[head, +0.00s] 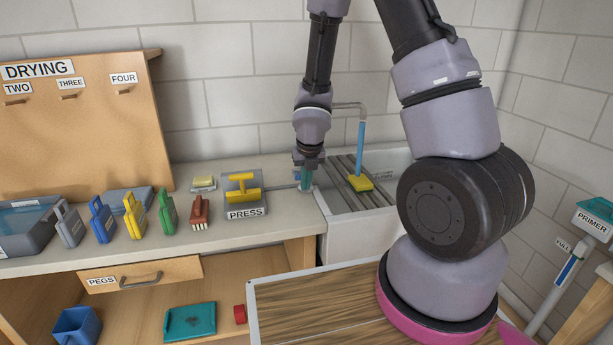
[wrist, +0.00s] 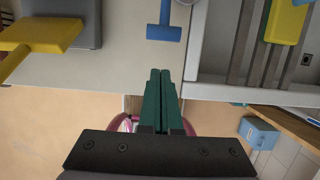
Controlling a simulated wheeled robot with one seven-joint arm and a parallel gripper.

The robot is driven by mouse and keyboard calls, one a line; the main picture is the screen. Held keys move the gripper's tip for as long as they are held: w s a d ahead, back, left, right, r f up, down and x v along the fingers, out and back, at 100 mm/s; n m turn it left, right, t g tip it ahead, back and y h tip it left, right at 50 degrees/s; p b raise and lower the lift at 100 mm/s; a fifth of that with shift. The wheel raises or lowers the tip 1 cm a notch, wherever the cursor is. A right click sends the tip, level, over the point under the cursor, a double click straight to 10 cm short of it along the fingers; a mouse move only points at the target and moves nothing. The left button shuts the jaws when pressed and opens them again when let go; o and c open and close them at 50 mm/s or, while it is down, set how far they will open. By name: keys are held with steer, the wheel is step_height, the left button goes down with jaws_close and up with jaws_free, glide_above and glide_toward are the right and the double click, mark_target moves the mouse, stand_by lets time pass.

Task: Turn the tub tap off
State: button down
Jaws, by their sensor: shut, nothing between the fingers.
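The white tub (head: 345,238) stands right of the counter, with grey slats across it. A thin grey spout (head: 350,105) curves over it, and a blue stream (head: 361,148) drops onto a yellow block (head: 359,184) on the slats. The wrist view shows a blue T-shaped handle (wrist: 163,33) beside the tub's left edge, probably the tap handle; my gripper seems to hide it in the head view. My gripper (head: 306,186) points down at the counter's right end. Its green fingers (wrist: 160,72) are shut and empty, apart from the blue handle in the picture.
Left of my gripper are the press plate (head: 234,184) with a yellow handle, a red brush (head: 200,212), and several coloured pegs or clips. A wooden top (head: 310,305) lies in front. A PRIMER dispenser (head: 592,222) stands at right.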

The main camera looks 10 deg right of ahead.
mark_target(299, 174)
steer(key=x, duration=0.4)
steer(key=shift+f, duration=0.3)
steer(key=shift+w+r, duration=0.15)
steer(key=shift+w, duration=0.15)
steer(key=shift+w+r, duration=0.35)
steer(key=shift+r, duration=0.25)
steer(key=shift+w+r, duration=0.4)
steer(key=shift+r, duration=0.15)
steer(key=shift+w+r, duration=0.15)
steer(key=shift+r, duration=0.2)
steer(key=shift+r, duration=0.1)
